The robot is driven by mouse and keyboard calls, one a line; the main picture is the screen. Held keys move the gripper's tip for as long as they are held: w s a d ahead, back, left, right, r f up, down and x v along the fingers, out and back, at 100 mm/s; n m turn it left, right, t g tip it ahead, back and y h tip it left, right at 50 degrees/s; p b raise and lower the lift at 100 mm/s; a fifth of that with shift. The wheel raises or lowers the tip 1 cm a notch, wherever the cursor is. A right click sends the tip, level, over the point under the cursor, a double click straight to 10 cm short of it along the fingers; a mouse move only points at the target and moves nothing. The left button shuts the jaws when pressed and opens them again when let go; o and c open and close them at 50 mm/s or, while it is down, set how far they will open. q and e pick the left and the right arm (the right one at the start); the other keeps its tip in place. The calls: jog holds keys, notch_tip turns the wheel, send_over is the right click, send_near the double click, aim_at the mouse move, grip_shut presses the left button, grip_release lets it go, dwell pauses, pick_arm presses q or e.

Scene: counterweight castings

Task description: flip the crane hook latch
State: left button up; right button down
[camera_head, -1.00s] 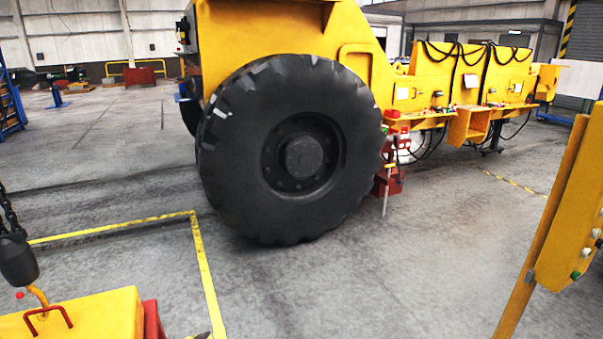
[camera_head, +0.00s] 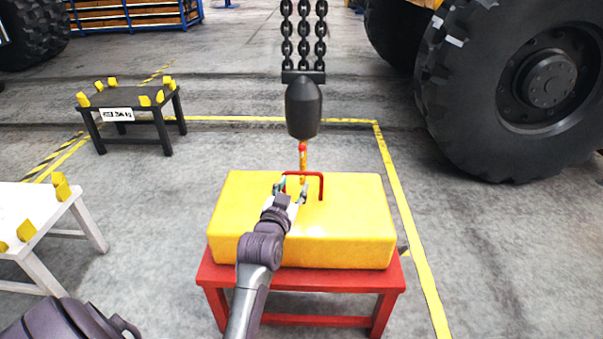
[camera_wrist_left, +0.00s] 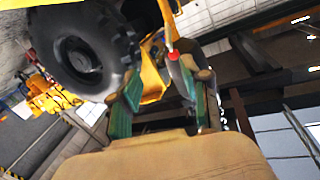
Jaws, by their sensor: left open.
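The orange crane hook (camera_head: 303,164) hangs under a black, rounded hook block (camera_head: 303,108) on three chains. A small red part (camera_head: 302,148), perhaps the latch, shows near the hook's top; in the left wrist view a red piece (camera_wrist_left: 173,55) shows just beyond the fingers. The hook's lower end is at the red handle (camera_head: 321,184) on a yellow casting (camera_head: 310,245); I cannot tell whether it is engaged. My left gripper (camera_head: 290,189) is open beside the hook and handle. Its green-padded fingers (camera_wrist_left: 165,88) stand apart with the yellow hook behind them.
The casting rests on a red stand (camera_head: 300,279). A black table (camera_head: 125,99) and a white table (camera_head: 45,215), both with yellow blocks, stand left. A large tyre (camera_head: 500,90) is at right.

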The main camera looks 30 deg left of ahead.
aim_at(302, 150)
pick_arm(q)
jog(key=a+r+b+x, duration=0.1)
jog(key=r+x, duration=0.2)
jog(key=x, duration=1)
jog(key=shift+a+y, duration=0.3)
jog(key=shift+y, duration=0.1)
pick_arm(e)
jog(key=shift+w+a+r, duration=0.15)
jog(key=shift+w+r, duration=0.3)
jog(key=shift+w, duration=0.2)
jog(key=shift+w+a+r, duration=0.2)
jog(key=shift+w+r, duration=0.2)
jog(key=shift+w, duration=0.3)
jog(key=shift+w+a+r, duration=0.15)
jog(key=shift+w+r, duration=0.3)
jog(key=shift+w, duration=0.2)
pick_arm(q)
grip_shut()
